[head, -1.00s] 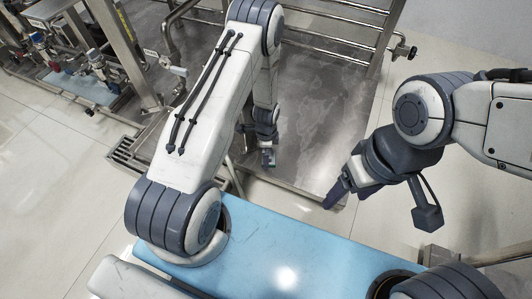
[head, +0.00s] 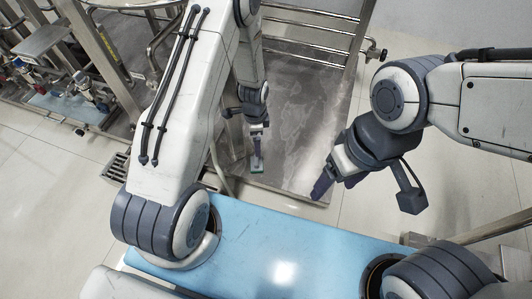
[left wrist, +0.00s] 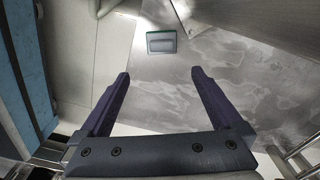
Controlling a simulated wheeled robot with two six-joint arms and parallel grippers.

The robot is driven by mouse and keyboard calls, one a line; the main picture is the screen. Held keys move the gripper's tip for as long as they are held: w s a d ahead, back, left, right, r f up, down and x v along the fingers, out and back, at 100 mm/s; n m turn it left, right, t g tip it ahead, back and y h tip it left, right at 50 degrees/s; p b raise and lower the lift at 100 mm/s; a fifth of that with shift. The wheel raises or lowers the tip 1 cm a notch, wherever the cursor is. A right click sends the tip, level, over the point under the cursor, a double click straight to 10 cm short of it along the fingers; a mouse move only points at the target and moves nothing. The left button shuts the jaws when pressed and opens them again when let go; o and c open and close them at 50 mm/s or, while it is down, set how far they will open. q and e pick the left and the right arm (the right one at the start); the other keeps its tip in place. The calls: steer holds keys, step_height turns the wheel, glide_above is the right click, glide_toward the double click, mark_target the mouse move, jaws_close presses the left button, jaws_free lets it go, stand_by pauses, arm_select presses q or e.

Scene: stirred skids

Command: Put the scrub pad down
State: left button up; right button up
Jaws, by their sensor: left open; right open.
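The scrub pad (left wrist: 161,41) is a small grey block with a green edge. It lies on a steel surface (left wrist: 150,105), near its edge, ahead of my left gripper (left wrist: 160,72). The two dark fingers are spread with nothing between them, and the pad is apart from them. In the head view the pad (head: 257,168) is a small greenish patch just below my left gripper (head: 257,146). My right gripper (head: 322,187) hangs near the front right corner of the steel surface, empty; its finger gap is hard to see.
The steel surface (head: 300,125) is bare and streaked around the pad, with rails (head: 305,45) behind it. A metal rack with fittings (head: 85,90) stands at the far left. The pale tiled floor (head: 55,190) is clear.

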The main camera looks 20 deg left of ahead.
arm_select(q)
steer(key=s+d+r+n, duration=0.1)
steer(key=s+d+r, duration=0.2)
steer(key=d+r, duration=0.45)
steer(key=s+d+r+n, duration=0.2)
steer(key=s+d+r, duration=0.15)
steer(key=r, duration=0.65)
steer(key=s+d+r+n, duration=0.1)
steer(key=s+r, duration=0.4)
steer(key=s, duration=0.3)
steer(key=s+d+r+n+h, duration=0.1)
steer(key=s+r+n, duration=0.1)
steer(key=s+r, duration=0.4)
steer(key=s, duration=0.3)
steer(key=shift+d+r, duration=0.25)
steer(key=shift+s+r, duration=0.1)
